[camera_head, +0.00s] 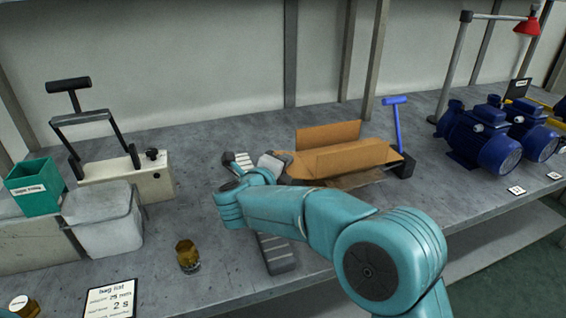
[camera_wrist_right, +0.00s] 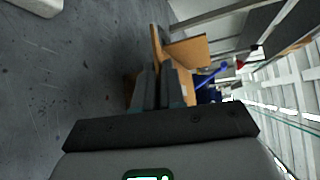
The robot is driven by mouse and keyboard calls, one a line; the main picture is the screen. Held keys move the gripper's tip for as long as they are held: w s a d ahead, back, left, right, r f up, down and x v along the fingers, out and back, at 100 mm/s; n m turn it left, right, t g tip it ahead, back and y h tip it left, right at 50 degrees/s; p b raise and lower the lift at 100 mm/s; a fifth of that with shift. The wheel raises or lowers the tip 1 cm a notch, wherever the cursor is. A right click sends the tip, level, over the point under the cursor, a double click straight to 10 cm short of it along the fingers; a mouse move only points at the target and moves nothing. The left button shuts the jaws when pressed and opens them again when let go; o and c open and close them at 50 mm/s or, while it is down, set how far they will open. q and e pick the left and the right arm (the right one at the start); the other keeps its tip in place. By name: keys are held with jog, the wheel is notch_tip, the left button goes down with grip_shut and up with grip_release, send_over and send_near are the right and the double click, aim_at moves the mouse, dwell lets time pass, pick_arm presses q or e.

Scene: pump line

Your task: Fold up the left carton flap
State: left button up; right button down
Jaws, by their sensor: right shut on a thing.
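The open brown cardboard carton (camera_head: 355,157) stands on the grey bench right of the middle, with its long side panels standing up. My right arm reaches in from the lower right, and its gripper (camera_head: 284,158) is at the carton's left end. In the right wrist view the gripper (camera_wrist_right: 160,72) has its fingers close together on an edge of cardboard. The left carton flap (camera_wrist_right: 156,48) shows just beyond the fingertips, and the rest of the carton (camera_wrist_right: 188,52) is to the right. The fingers hide part of the flap. My left gripper is not in view.
A blue-handled tool (camera_head: 396,125) stands by the carton's right end. Blue pumps (camera_head: 480,140) are farther right. A grey slotted strip (camera_head: 274,254) passes under my arm. An amber jar (camera_head: 187,256), grey bin (camera_head: 102,222) and teal box (camera_head: 34,188) are left.

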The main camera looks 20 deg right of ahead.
jog(key=r+m+y+p, duration=0.1)
jog(key=p, duration=0.2)
jog(key=d+r+m+g+y+p, duration=0.1)
jog(key=y+p, duration=0.1)
jog(key=p, duration=0.1)
jog(key=d+r+m+g+y+p, duration=0.1)
jog(key=r+y+p, duration=0.1)
jog(key=p, duration=0.1)
jog(key=shift+m, duration=0.4)
jog(key=d+m+y+p, duration=0.1)
jog(key=p, duration=0.2)
jog(key=d+y+p, duration=0.1)
jog(key=y+p, duration=0.1)
jog(key=p, duration=0.2)
jog(key=d+r+m+y+p, duration=0.1)
jog(key=p, duration=0.3)
jog(key=shift+m+g+y, duration=0.3)
jog(key=shift+y, duration=0.1)
jog(key=shift+w+d+f+y+p, duration=0.1)
jog(key=shift+d+f+y+p, duration=0.3)
jog(key=shift+p, duration=0.65)
jog(key=shift+a+r, duration=0.1)
jog(key=shift+a, duration=0.1)
jog(key=shift+m, duration=0.3)
jog(key=c, duration=1.3)
grip_release()
